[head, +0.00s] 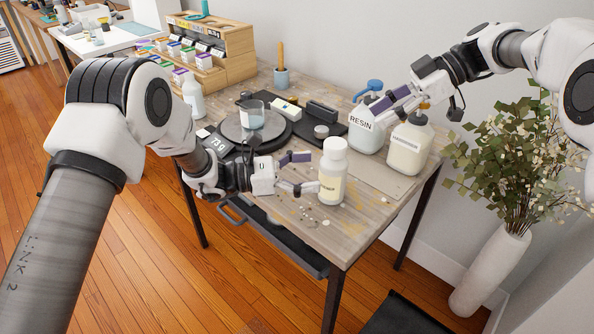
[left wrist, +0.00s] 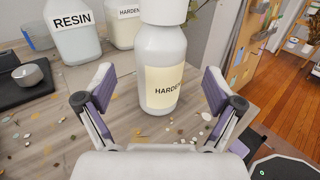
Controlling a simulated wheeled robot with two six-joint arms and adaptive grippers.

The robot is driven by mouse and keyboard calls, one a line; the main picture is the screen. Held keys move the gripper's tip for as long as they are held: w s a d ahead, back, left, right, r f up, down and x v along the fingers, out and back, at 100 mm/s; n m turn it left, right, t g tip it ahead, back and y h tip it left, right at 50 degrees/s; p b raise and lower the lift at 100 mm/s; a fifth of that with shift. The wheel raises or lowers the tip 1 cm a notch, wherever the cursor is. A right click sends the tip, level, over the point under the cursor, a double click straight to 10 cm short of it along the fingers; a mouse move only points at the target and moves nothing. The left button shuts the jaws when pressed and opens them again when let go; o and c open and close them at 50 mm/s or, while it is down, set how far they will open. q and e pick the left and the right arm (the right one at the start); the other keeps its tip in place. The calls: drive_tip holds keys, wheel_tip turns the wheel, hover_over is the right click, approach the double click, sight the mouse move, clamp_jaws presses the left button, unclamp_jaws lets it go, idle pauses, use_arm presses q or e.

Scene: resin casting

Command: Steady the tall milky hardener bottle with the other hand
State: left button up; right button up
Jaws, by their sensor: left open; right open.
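The tall milky hardener bottle (head: 331,178) stands upright at the table's front right, with a white cap and cream label. It also fills the middle of the left wrist view (left wrist: 155,62), where its cap is cut off at the top. My left gripper (head: 304,173) is open just left of the bottle, its fingers pointing at it, one to each side. In the left wrist view gaps show between the bottle and both purple pads. My right gripper (head: 392,106) is open and empty above and in front of the jugs; whether it touches one I cannot tell.
A resin jug (head: 366,128) with a blue pump and a squat hardener jug (head: 408,150) stand behind the bottle. A scale (head: 220,146) bears a clear cup (head: 252,115). Small pebbly bits lie around the bottle. A potted plant (head: 510,150) stands right of the table.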

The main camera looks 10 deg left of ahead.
sight(333, 169)
use_arm(q)
drive_tip(key=x, duration=0.5)
drive_tip(key=shift+d, duration=0.15)
drive_tip(key=shift+c, duration=0.3)
drive_tip(key=c, duration=1.4)
drive_tip(key=o, duration=0.5)
drive_tip(key=c, duration=0.4)
